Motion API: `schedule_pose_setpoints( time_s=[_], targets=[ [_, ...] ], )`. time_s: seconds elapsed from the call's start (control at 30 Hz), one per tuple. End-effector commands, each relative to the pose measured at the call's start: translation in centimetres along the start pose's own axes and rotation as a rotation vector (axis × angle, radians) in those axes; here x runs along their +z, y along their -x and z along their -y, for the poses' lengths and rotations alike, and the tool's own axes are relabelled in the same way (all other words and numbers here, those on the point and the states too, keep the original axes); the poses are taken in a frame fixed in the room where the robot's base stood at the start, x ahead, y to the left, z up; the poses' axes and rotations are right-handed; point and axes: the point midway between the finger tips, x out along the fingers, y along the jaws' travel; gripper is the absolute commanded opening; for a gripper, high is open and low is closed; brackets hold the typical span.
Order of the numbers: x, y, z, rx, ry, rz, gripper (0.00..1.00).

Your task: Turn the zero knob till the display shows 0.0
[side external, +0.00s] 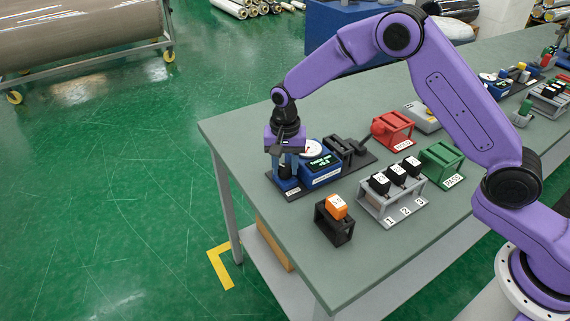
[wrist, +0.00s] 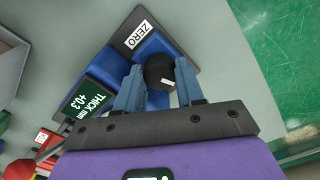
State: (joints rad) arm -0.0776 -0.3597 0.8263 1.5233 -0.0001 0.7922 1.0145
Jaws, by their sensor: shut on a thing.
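The black zero knob (wrist: 160,68) stands on a blue base beside a white ZERO label (wrist: 138,33) in the wrist view. My gripper (wrist: 160,84) has its two blue fingers on either side of the knob and is shut on it. In the side external view my gripper (side external: 287,170) points down at the left end of the blue gauge (side external: 321,180), and the knob is largely hidden there. The dark display (wrist: 88,102) shows THICK mm and +0.3 in the wrist view. It also shows in the side view (side external: 322,162), in small print.
A black holder with an orange-topped block (side external: 337,207) stands in front of the gauge. A grey rack (side external: 391,207) numbered 1, 2, 3 holds black blocks. A red bin (side external: 393,130) and a green bin (side external: 442,165) stand behind. The table's left edge is close to the gauge.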

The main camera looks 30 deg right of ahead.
Motion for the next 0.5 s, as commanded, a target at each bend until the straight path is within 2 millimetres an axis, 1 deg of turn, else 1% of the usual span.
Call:
schedule_pose_setpoints(
  time_s=[0.03, 0.07, 0.1, 0.13, 0.4, 0.5],
  targets=[
    [0.01, 0.09, 0.04, -0.001, 0.000, 0.000, 0.07],
    [0.01, 0.09, 0.04, -0.001, 0.000, 0.000, 0.47],
    [0.00, 0.09, 0.04, -0.001, -0.001, 0.000, 0.60],
    [0.00, 0.09, 0.04, -0.001, -0.001, 0.000, 0.63],
    [-0.08, 0.02, -0.18, 0.004, -0.004, 0.002, 0.63],
    [-0.11, 0.34, -0.21, 0.004, -0.005, 0.002, 0.63]
  ],
)
